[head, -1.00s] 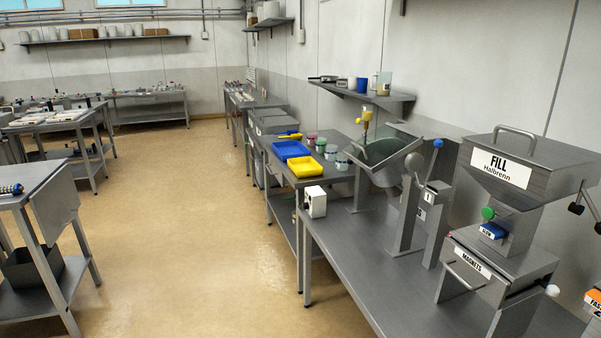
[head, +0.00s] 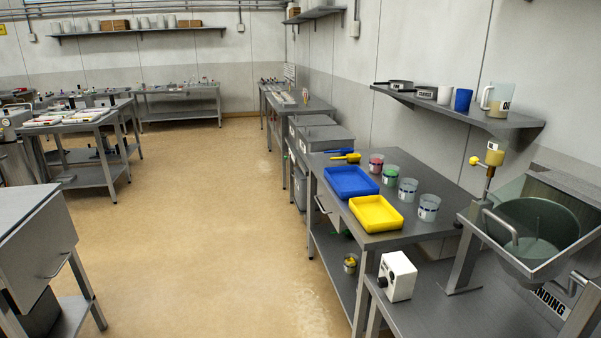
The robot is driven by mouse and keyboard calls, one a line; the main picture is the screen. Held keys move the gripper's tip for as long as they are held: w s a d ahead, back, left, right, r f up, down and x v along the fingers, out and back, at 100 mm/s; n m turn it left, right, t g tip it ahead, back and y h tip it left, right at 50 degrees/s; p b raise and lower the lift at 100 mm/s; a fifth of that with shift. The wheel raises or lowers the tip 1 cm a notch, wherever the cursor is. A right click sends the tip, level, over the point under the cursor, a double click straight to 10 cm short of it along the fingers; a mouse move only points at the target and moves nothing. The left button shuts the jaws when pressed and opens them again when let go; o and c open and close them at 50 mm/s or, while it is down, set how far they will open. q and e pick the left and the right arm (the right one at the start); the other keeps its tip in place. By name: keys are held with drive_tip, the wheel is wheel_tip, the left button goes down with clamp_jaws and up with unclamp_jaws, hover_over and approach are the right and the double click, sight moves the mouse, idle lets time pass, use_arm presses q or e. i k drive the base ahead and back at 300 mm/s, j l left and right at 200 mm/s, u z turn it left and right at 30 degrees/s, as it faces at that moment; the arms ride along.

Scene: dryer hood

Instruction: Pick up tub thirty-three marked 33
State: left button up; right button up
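Several clear tubs stand in a row on the metal table at the right of the head view. One tub has pink contents (head: 376,163), one has green contents (head: 390,175), and two pale tubs, a farther one (head: 407,192) and a nearer one (head: 428,208), have dark bands. Their marks are too small to read, so I cannot tell which is tub 33. Neither of my grippers is in view.
A blue tray (head: 351,181) and yellow tray (head: 376,213) lie left of the tubs. A white box with knobs (head: 397,275) and a metal hopper (head: 540,235) stand nearer. A shelf (head: 465,110) hangs above. Open floor (head: 210,220) lies left.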

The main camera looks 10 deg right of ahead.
sight(408, 187)
drive_tip(key=i+z, duration=0.4)
drive_tip(key=i+j+z, duration=0.2)
drive_tip(key=z, duration=0.25)
drive_tip(key=i+j+z, duration=0.25)
drive_tip(key=z, duration=0.15)
drive_tip(key=i+j+z, duration=0.25)
drive_tip(key=j+z, duration=0.15)
